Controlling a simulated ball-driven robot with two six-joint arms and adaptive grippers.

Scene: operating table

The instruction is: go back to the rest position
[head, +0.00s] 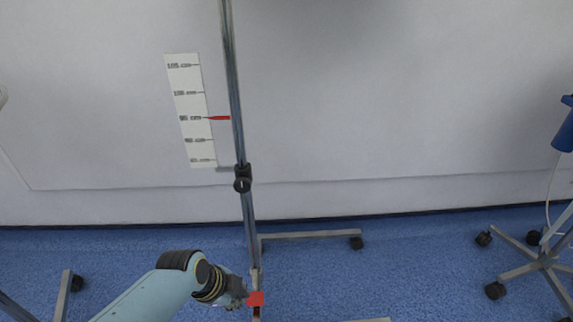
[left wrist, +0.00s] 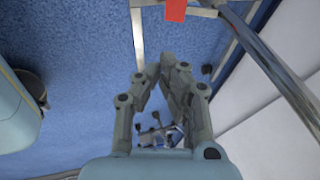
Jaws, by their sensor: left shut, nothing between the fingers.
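My left gripper (head: 240,294) is low in the head view, at the end of my pale blue arm, close to the foot of a metal pole (head: 236,110). In the left wrist view the left gripper (left wrist: 161,68) has its fingertips together, with nothing held between them. A small red block (head: 256,299) shows just right of the gripper in the head view. A red block (left wrist: 176,9) also shows beyond the fingertips in the left wrist view, apart from them. My right gripper is in neither view.
The pole carries a black clamp (head: 243,178) and stands on a wheeled base (head: 312,235). A white scale card (head: 191,110) with a red pointer (head: 219,118) is beside it. Another wheeled stand (head: 545,262) is at the right. Blue floor between the stands is clear.

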